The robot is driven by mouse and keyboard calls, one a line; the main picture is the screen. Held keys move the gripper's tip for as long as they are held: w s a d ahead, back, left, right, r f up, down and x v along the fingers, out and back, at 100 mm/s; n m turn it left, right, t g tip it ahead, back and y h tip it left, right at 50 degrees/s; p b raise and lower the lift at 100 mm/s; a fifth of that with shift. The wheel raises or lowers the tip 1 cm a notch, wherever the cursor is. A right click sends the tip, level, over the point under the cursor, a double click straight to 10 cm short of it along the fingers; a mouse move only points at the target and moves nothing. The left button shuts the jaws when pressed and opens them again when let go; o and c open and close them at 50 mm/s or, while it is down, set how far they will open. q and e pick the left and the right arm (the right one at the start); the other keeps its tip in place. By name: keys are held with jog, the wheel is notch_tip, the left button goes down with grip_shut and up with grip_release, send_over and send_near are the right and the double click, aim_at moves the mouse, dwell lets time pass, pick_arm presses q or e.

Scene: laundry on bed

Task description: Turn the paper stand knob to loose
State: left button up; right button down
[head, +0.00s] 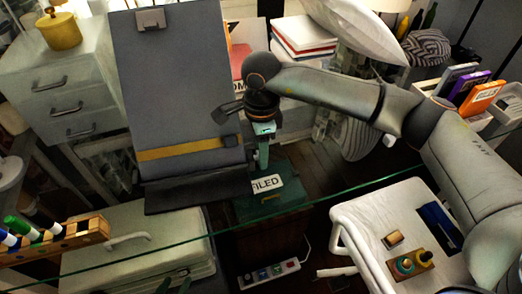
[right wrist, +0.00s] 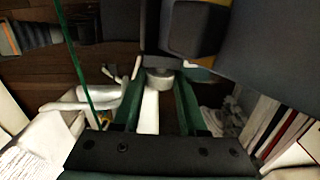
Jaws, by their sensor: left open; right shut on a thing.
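The paper stand (head: 180,90) is a tall grey board with a metal clip on top, a yellow strap across it and a black ledge at its foot. My right gripper (head: 262,158) is at the stand's right edge, beside the strap's end. In the right wrist view its green fingers close on a pale round knob (right wrist: 160,76). In the head view the arm and gripper hide the knob. My left gripper (head: 174,287) shows only as green fingertips at the bottom edge, apart and empty, well below the stand.
A glass edge (head: 320,198) crosses the front. A green box labelled FILED (head: 268,203) is below the right gripper. A white tray (head: 350,215) is at lower right, drawers (head: 65,90) at left, and a wooden marker rack (head: 85,235) at lower left.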

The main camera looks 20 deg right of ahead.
jog(key=shift+f+t+b, duration=0.25)
jog(key=shift+t+b, duration=0.15)
jog(key=shift+b, duration=0.6)
jog(key=shift+s+r+t+b, duration=0.1)
jog(key=shift+t+b, duration=0.3)
jog(key=shift+b, duration=0.2)
jog(key=shift+r, duration=0.15)
jog(key=shift+c, duration=2.3)
grip_release()
jog(key=shift+r, duration=0.1)
notch_tip(320, 180, up, 12)
jog(key=s+p, duration=0.1)
jog(key=s, duration=0.1)
jog(key=shift+r, duration=0.1)
